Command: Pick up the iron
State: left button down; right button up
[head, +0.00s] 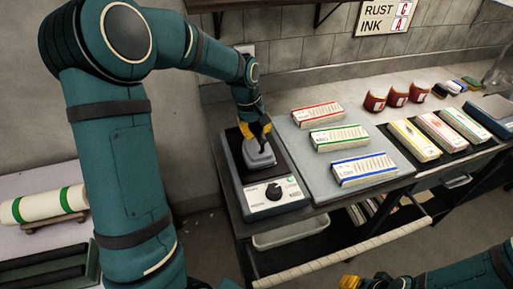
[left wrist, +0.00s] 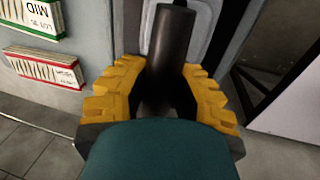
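The iron (head: 261,158) is a small grey body on the dark top of a control unit with a knob (head: 273,191). In the head view my left gripper (head: 255,131) is at the top of the iron. In the left wrist view its yellow fingers (left wrist: 165,75) lie on both sides of the iron's dark round handle (left wrist: 172,40), which fills the gap between them. They look shut on it. The iron appears to rest on the unit. My right gripper (head: 350,283) shows only in part at the bottom edge, and its opening cannot be told.
Several labelled boxes (head: 341,138) lie on a grey mat (head: 293,158) right of the unit. Red cups (head: 397,94) stand behind them. A white bin (head: 290,233) is under the bench. A wall sign (head: 386,17) hangs above. A roll with green bands (head: 42,205) lies at the left.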

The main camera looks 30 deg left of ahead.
pick_arm(q)
jog(key=shift+w+r, duration=0.1)
jog(key=shift+r, duration=0.1)
notch_tip(320, 180, up, 10)
jog(key=shift+r+p, duration=0.2)
jog(key=shift+p, duration=0.85)
jog(key=c, duration=1.5)
grip_release()
jog(key=shift+c, duration=0.2)
grip_shut()
